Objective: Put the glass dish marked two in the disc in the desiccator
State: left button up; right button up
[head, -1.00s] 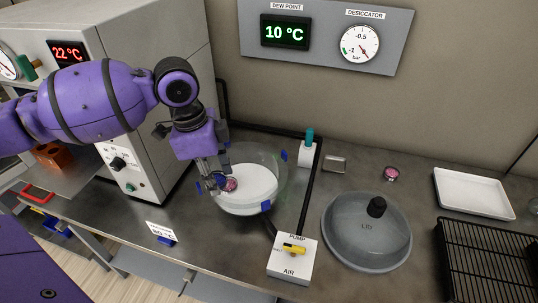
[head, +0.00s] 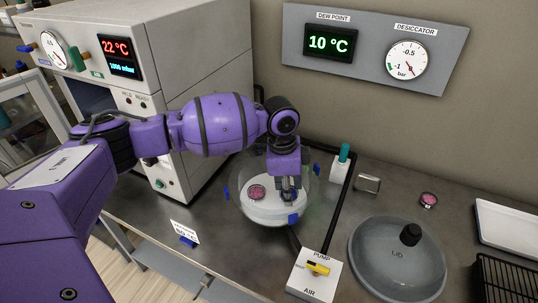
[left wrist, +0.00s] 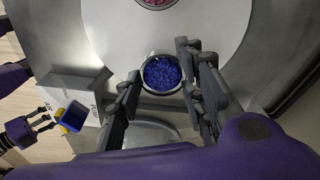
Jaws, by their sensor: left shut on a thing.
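My left gripper (head: 289,193) is inside the glass desiccator (head: 246,212), right of a glass dish with pink contents (head: 257,191) that rests on the white disc (head: 262,209). In the left wrist view its fingers (left wrist: 162,88) are shut on a round glass dish of blue beads (left wrist: 161,73), at the edge of the disc (left wrist: 115,35). I cannot tell whether this dish touches the disc. No mark is readable on either dish. My right gripper (left wrist: 46,123) shows small at the left of the left wrist view, its fingers apart.
The grey lid (head: 392,262) lies on the bench at right. The pump box (head: 314,275) with a yellow lever stands in front of the desiccator. Another small pink dish (head: 428,200) sits further back. The oven (head: 185,100) stands behind my left arm.

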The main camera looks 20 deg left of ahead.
aim_at(282, 196)
pick_arm(q)
jog(key=shift+a+f, duration=0.1)
jog(key=shift+f, duration=0.65)
jog(key=shift+f, duration=0.1)
jog(key=o, duration=1.1)
jog(key=shift+f, duration=0.1)
jog(key=r, duration=0.4)
jog(key=a+r, duration=0.1)
jog(key=r, duration=0.7)
jog(key=shift+s+a+r+p, duration=0.15)
jog(key=shift+s+r+p, duration=0.05)
jog(key=shift+s+p, duration=0.1)
